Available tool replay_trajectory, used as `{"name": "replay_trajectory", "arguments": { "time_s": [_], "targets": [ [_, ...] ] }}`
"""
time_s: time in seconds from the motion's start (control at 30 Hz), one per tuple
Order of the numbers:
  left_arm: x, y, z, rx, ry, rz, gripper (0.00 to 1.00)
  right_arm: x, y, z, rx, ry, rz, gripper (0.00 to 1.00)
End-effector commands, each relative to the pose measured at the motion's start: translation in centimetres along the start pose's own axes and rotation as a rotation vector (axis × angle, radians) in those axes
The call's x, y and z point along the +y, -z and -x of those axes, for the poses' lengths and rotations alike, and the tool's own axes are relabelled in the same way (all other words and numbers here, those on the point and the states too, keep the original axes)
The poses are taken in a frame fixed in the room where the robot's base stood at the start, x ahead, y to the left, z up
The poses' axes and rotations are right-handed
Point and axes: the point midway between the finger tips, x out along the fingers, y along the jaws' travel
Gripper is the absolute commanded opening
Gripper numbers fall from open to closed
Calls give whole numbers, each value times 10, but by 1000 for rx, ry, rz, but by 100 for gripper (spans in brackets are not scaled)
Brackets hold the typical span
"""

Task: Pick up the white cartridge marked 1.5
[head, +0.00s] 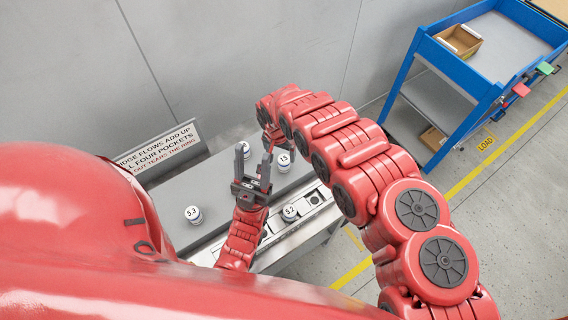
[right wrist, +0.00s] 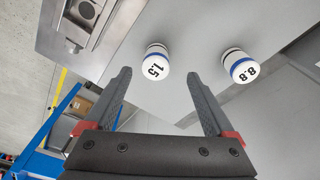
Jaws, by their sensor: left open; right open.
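The white cartridge marked 1.5 (right wrist: 154,63) has a blue band and stands on the grey bench top. In the head view it (head: 284,161) is at the back of the bench, close to my right gripper (head: 272,140), which the arm partly hides. In the right wrist view my right gripper (right wrist: 159,76) is open, with the cartridge just beyond and between its fingertips; I see no contact. My left gripper (head: 253,153) is open and empty over the bench, left of the cartridge.
A cartridge marked 8.8 (right wrist: 240,66) stands right of the 1.5 one in the wrist view. Other cartridges stand at the bench's front left (head: 193,214) and in a metal fixture (head: 290,212). A sign (head: 158,152) stands behind. A blue cart (head: 465,75) is at right.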

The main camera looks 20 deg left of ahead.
Motion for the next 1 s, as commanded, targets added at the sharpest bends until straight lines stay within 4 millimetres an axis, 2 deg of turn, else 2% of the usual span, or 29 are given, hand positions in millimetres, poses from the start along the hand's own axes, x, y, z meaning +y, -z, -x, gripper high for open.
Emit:
{"name": "replay_trajectory", "arguments": {
  "time_s": [0.03,0.33,0.6,0.87,0.9,1.0],
  "targets": [
    [1,-2,12,0,0,0,50,0,-2,-16,-2,1,-1,89],
    [1,-4,24,1,0,0,50,1,1,-34,0,1,0,89],
    [3,-10,58,0,0,0,50,6,6,-77,0,2,-1,89],
    [3,-10,58,1,0,0,50,6,7,-77,0,1,0,89],
    [3,-10,58,1,0,0,50,6,7,-77,0,1,0,87],
    [3,-10,58,0,0,0,50,6,7,-77,0,1,0,69]
  ]
}}
